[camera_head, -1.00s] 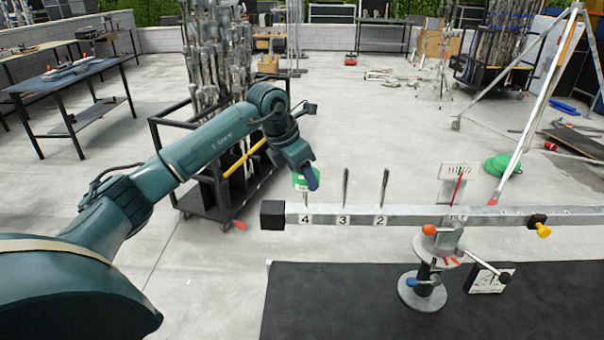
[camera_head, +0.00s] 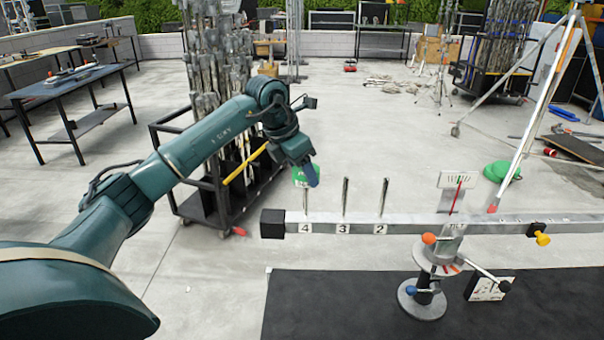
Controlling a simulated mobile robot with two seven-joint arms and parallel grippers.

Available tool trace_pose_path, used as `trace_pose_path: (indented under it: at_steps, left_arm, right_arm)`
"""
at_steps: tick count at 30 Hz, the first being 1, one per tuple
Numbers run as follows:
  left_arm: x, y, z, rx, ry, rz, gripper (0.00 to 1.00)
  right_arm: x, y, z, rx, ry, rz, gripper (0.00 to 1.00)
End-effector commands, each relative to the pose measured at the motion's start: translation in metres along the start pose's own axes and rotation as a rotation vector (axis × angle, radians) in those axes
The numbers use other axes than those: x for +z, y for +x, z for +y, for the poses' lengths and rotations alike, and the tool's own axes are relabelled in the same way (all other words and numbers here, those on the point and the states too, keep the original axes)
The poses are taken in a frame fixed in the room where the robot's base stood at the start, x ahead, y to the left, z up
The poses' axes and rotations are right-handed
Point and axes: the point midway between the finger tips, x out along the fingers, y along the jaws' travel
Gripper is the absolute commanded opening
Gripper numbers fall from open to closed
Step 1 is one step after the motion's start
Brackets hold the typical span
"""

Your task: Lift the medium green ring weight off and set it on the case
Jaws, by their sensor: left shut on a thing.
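The green ring weight (camera_head: 301,176) is at the fingers of my left gripper (camera_head: 311,175), above the number 4 mark at the left end of the metal beam (camera_head: 410,226). The gripper is shut on it. A thin peg shows between the weight and the beam at 4; whether the ring is still around the peg is hidden. Bare upright pegs (camera_head: 344,197) stand at 3 and 2. The beam rests on a round-based stand (camera_head: 422,303). A black flat top (camera_head: 320,305), perhaps the case, lies in front of the beam. My right gripper is out of view.
A black wheeled cart (camera_head: 215,205) with metal stands is just behind my left arm. A tripod leg (camera_head: 530,110) and a green round object (camera_head: 501,171) are at the right. The black top's left part is clear. A small white box (camera_head: 488,287) stands farther right.

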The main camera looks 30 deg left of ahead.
Motion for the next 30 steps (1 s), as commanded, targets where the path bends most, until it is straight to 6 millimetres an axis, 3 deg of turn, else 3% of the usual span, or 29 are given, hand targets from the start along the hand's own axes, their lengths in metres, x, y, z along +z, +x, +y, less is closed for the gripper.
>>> trace_pose_path:
  at_steps: [30]
  left_arm:
    - [0.024,-0.055,0.0,0.001,-0.001,-0.007,0.33]
  right_arm:
    - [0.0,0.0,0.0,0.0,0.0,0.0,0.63]
